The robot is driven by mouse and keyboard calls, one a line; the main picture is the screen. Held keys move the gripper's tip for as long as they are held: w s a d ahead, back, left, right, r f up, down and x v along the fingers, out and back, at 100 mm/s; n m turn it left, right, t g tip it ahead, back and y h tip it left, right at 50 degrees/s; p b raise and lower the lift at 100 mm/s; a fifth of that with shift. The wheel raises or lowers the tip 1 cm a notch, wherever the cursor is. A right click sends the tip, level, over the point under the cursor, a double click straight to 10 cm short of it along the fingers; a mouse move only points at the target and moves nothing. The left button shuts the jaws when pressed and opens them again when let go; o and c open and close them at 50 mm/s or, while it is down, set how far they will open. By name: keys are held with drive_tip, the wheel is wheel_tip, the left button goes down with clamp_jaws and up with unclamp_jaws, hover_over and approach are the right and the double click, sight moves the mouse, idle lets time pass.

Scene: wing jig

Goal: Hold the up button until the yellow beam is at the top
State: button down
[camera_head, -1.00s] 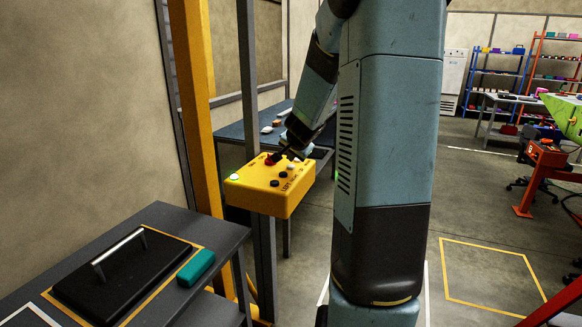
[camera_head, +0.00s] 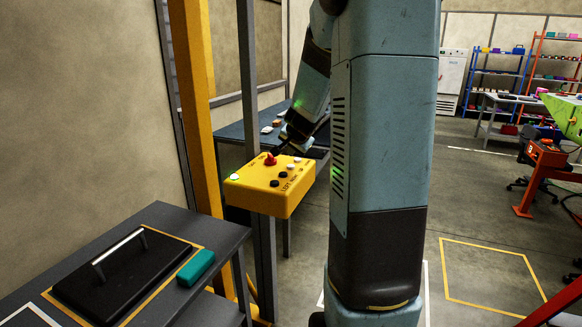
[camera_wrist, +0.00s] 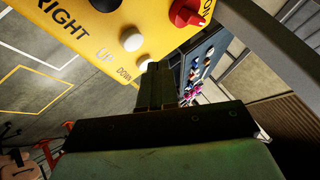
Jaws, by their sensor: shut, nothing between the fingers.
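The yellow control box (camera_head: 262,197) stands on a grey post in the head view. It also fills the upper part of the wrist view (camera_wrist: 75,22). The white up button (camera_wrist: 131,39) lies beside the UP label. A second white button (camera_wrist: 145,62) beside the DOWN label is partly behind my fingers. A red knob (camera_wrist: 187,12) is at the box's edge. My gripper (camera_wrist: 154,68) is shut and empty, its tips near the down button; I cannot tell whether they touch. In the head view my gripper (camera_head: 283,149) is behind the box. I cannot identify a raised or lowered yellow beam.
A tall yellow upright (camera_head: 194,110) stands left of the box. A grey bench (camera_head: 215,235) at the front left holds a black handled lid (camera_head: 115,275) and a teal block (camera_head: 196,267). Another table (camera_head: 232,131) with small items is behind the box. Open floor lies to the right.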

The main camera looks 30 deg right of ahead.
sight(292, 167)
drive_tip(key=shift+r, duration=1.7)
